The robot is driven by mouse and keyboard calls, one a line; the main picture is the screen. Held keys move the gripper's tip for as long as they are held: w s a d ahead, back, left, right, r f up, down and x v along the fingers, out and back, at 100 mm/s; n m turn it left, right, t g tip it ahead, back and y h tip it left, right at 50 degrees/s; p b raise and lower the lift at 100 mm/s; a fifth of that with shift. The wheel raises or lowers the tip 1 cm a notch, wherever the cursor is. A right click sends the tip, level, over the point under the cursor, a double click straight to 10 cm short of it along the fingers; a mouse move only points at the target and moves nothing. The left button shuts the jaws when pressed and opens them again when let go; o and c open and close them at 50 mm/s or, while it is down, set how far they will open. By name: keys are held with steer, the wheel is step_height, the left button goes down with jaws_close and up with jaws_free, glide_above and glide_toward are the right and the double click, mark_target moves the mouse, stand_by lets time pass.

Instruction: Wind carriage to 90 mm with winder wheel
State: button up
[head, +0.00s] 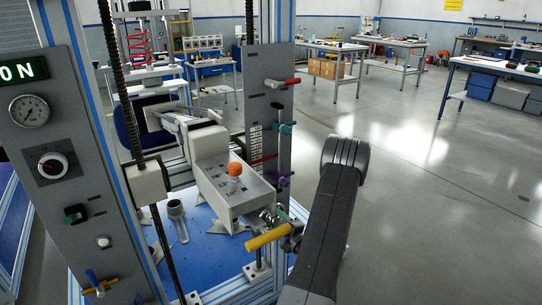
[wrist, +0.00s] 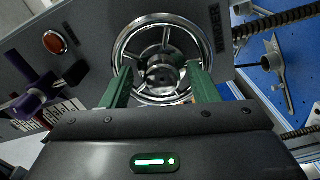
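The winder wheel (wrist: 161,45), a chrome ring with spokes and a round hub, sits on a dark grey panel in the wrist view. My gripper (wrist: 160,72) faces it with its two green fingers spread apart. The fingertips overlap the left and right of the rim, with the hub between them; whether they touch the rim is unclear. In the head view, the pale carriage assembly (head: 215,170) with an orange knob stands between the threaded rods. A scale with white marks and a red line (head: 257,160) is on the upright grey plate; its reading is too small to read.
A grey control panel (head: 62,170) with a gauge, dial and lit ON display stands left. A yellow handle (head: 268,238) projects at the front of the rig. The wrist view shows a purple lever (wrist: 38,95) and an orange lamp (wrist: 54,42). Open floor lies right.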

steer(key=shift+s+d+f, duration=0.3)
steer(key=shift+s, duration=0.2)
steer(key=shift+v, duration=1.2)
steer(key=shift+d, duration=0.1)
steer(key=shift+n, duration=0.3)
steer(key=n+b, duration=0.5)
steer(key=n, duration=0.1)
steer(key=shift+f, duration=0.1)
steer(key=shift+r+n+b, duration=0.3)
steer(key=shift+n+b, duration=0.3)
steer(key=shift+n, duration=0.4)
